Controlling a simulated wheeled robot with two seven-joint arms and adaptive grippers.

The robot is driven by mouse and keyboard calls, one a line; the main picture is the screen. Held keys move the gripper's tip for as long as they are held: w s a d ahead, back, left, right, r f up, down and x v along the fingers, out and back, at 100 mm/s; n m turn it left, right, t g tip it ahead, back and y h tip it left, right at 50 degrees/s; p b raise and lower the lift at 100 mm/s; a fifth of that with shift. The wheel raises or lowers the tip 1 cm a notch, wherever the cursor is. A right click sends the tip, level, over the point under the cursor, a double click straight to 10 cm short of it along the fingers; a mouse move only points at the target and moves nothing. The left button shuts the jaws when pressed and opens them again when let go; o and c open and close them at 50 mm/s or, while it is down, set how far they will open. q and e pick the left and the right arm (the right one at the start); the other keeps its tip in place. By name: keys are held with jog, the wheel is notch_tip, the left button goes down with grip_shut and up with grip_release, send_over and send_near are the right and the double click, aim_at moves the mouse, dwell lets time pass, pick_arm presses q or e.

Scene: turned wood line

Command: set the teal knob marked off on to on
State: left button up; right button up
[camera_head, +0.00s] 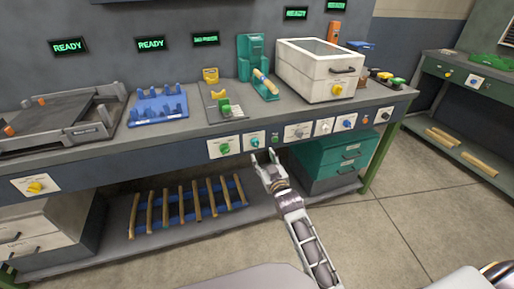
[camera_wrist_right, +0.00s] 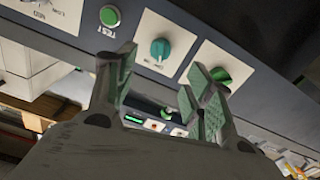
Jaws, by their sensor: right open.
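The teal knob (camera_head: 255,142) sits on a small white plate on the front panel of the long workbench. It also shows in the right wrist view (camera_wrist_right: 160,48), where its label is too blurred to read. My right gripper (camera_head: 265,158) is open and empty, just in front of and slightly below the knob. In the right wrist view its two fingers (camera_wrist_right: 162,67) stand apart, with the knob showing between and beyond their tips. I see no contact with the knob. My left gripper is not in view.
A green knob (camera_head: 225,148) is on the neighbouring plate to the left. A green button (camera_head: 275,139) is close on the right, with more knobs along the panel. A teal drawer cabinet (camera_head: 330,165) stands below. The floor in front is clear.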

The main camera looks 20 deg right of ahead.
aim_at(256, 145)
jog(key=shift+w+a+b, duration=0.1)
jog(key=shift+w+b, duration=0.45)
jog(key=shift+w, duration=3.1)
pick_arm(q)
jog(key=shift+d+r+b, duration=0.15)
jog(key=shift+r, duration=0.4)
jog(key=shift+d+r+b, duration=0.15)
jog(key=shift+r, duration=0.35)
pick_arm(e)
jog(key=shift+w, duration=0.55)
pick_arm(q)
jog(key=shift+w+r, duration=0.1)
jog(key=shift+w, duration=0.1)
pick_arm(e)
jog(key=shift+c, duration=0.7)
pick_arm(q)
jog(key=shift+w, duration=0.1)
pick_arm(e)
jog(key=c, duration=0.9)
